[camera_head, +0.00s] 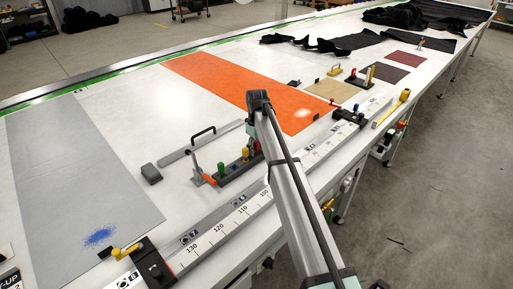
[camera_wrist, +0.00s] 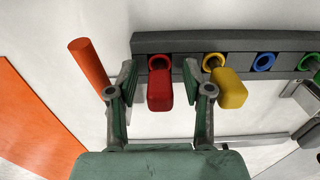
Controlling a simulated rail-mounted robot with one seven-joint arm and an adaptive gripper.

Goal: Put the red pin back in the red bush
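The red pin (camera_wrist: 160,92) is a blocky red grip between the two fingers of my gripper (camera_wrist: 160,78) in the wrist view, with a gap visible on each side. My gripper looks open around it. The red bush (camera_wrist: 158,60) is a red ring on the dark grey rack (camera_wrist: 185,41), just beyond the pin's grip. The grip overlaps the ring's near edge; I cannot tell how deep the pin sits. In the head view my gripper (camera_head: 254,140) is over the far end of the rack (camera_head: 232,177), and the red pin is mostly hidden.
A yellow pin (camera_wrist: 230,90) stands right beside my right finger, at the yellow bush (camera_wrist: 212,61). A blue bush (camera_wrist: 264,61) and a green one lie farther right. An orange-red cylinder (camera_wrist: 89,66) rises close to my left finger. A long ruler rail (camera_head: 225,225) runs along the table.

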